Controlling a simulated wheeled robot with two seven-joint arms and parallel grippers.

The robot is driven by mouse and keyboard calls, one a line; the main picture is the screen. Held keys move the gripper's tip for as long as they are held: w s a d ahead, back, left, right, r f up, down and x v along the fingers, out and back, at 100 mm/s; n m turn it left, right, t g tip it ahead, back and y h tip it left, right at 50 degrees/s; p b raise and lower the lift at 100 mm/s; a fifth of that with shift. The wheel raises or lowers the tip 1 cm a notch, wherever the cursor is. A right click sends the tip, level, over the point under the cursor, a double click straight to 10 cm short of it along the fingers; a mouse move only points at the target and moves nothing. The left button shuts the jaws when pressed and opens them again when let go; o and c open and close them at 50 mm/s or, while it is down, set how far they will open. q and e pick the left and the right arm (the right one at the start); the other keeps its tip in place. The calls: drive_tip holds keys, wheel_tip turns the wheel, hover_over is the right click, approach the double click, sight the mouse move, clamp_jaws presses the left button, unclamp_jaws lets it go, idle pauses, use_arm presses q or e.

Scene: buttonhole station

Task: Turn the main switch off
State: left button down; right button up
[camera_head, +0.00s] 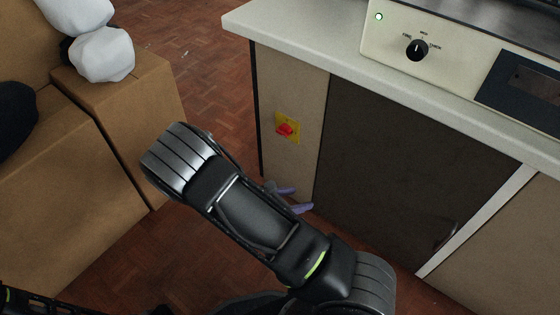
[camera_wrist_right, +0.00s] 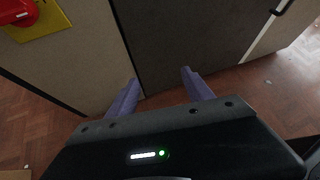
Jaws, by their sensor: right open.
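The main switch (camera_head: 285,129) is a red rotary knob on a yellow plate (camera_head: 293,120), mounted on the beige cabinet panel. In the right wrist view the red knob (camera_wrist_right: 14,12) is at the top left corner, partly cut off; its exact setting is hard to read. My right gripper (camera_head: 291,198) has purple fingers, partly hidden behind my arm in the head view. It is below the switch and apart from it. The right wrist view shows the fingers (camera_wrist_right: 160,88) apart with nothing between them. My left gripper is not in view.
A white counter (camera_head: 290,42) overhangs the cabinet. A machine panel (camera_head: 395,50) with a black dial (camera_head: 417,49) and lit green lamp stands on it. A dark cabinet door (camera_head: 405,165) is right of the switch. Cardboard boxes (camera_head: 130,120) stand at left, with floor between.

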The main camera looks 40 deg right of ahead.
drive_tip(key=w+r+n+t+h+b, duration=0.3)
drive_tip(key=w+n+t+b, duration=0.1)
drive_tip(key=w, duration=0.6)
drive_tip(key=n+t+h+b, duration=0.1)
drive_tip(key=t+h, duration=0.1)
drive_tip(key=t, duration=0.1)
approach(281, 134)
drive_tip(key=d, duration=0.1)
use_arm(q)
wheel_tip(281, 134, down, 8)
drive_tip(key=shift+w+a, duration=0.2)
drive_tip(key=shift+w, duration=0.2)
use_arm(e)
drive_tip(key=shift+w+d+r, duration=0.1)
drive_tip(key=shift+w+d, duration=0.1)
drive_tip(key=shift+w, duration=0.1)
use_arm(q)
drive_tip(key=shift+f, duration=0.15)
use_arm(e)
drive_tip(key=shift+d, duration=0.1)
drive_tip(key=b+x, duration=0.3)
drive_tip(key=x, duration=0.4)
drive_tip(key=shift+d+b, duration=0.3)
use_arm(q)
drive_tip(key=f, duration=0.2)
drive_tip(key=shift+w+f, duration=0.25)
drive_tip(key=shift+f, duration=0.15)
use_arm(e)
drive_tip(key=shift+w, duration=0.1)
drive_tip(key=shift+c, duration=0.6)
